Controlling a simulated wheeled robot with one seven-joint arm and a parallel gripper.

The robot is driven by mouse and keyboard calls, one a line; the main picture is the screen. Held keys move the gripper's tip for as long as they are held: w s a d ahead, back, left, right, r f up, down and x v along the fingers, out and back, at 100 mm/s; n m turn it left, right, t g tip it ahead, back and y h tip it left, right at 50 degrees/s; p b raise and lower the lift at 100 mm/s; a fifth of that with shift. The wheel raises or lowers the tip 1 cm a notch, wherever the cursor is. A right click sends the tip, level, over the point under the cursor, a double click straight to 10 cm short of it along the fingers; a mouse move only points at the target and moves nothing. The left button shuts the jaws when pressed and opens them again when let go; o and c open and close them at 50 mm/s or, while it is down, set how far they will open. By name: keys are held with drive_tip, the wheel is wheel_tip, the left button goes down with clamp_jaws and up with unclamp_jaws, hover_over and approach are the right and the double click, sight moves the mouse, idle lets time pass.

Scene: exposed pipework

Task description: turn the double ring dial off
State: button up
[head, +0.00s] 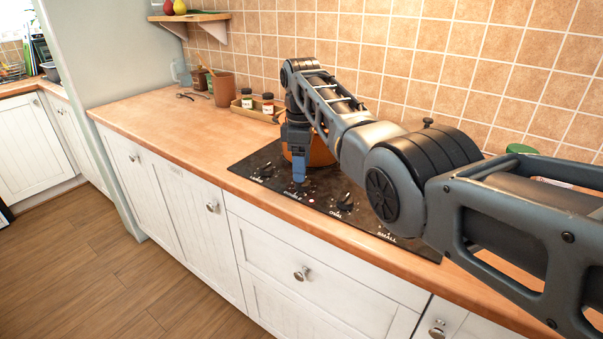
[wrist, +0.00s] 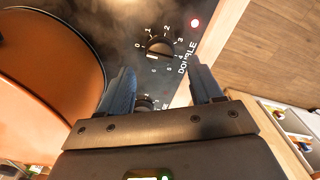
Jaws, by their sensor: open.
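The double ring dial (wrist: 158,47) is a black round knob with numbers around it and a "DOUBLE" label, in the upper middle of the wrist view. A light mark shows on its lower edge; I cannot tell its exact setting. In the head view my gripper (head: 299,184) points down at the cooktop and seems to hide this dial.
A second dial (wrist: 145,102) shows between my fingers. Another dial (head: 345,202) sits right of my gripper on the black cooktop (head: 250,164). An orange pot (wrist: 40,85) stands close beside my gripper. The wooden counter (head: 165,115) at left is mostly clear.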

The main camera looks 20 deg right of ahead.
drive_tip(key=shift+r, duration=2.2)
drive_tip(key=shift+a, duration=0.1)
